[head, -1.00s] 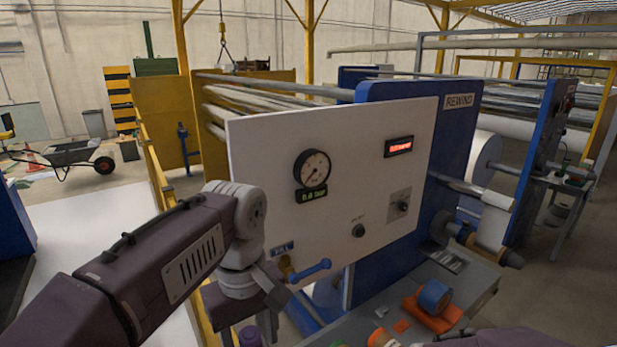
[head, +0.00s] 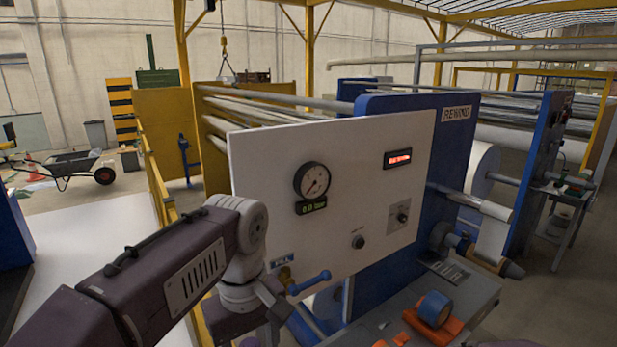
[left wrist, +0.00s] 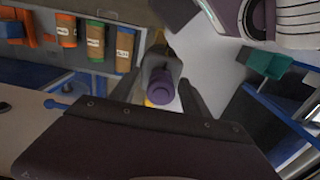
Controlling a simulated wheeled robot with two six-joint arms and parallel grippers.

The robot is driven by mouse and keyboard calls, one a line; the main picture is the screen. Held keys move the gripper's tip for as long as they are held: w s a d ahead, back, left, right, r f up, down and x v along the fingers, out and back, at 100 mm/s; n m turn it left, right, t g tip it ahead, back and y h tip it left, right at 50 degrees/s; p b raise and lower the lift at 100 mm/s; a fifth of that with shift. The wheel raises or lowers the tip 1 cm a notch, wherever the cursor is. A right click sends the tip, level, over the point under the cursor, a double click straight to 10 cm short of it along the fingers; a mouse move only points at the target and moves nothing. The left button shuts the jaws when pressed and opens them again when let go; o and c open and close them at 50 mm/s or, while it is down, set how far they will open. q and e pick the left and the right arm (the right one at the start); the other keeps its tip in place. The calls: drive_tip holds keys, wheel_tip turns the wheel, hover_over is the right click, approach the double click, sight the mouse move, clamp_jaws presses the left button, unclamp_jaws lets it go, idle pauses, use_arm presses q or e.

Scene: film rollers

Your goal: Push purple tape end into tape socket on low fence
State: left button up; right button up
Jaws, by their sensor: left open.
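The purple tape end (left wrist: 163,84) shows in the left wrist view as a stubby, stepped purple piece. It sits against a grey holder (left wrist: 159,62), which may be the tape socket; I cannot tell how deep it is in. My left gripper (left wrist: 160,74) is open, with its dark fingers on either side of the purple piece and gaps visible. In the head view my left gripper (head: 270,322) hangs at the bottom edge beside the yellow low fence (head: 205,325). Only a sliver of purple shows below it. My right gripper is not in view.
A white panel (head: 345,235) with a gauge stands just right of my left arm. A blue-handled lever (head: 312,283) projects near the gripper. A grey bench (head: 468,290) holds a blue tape roll (head: 434,308) on an orange stand. Labelled rolls (left wrist: 125,48) show in the wrist view.

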sight(250, 345)
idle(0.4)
use_arm(q)
clamp_jaws()
drive_tip(key=shift+r+p, duration=3)
drive_tip(key=shift+p, duration=0.3)
drive_tip(key=shift+f, duration=0.15)
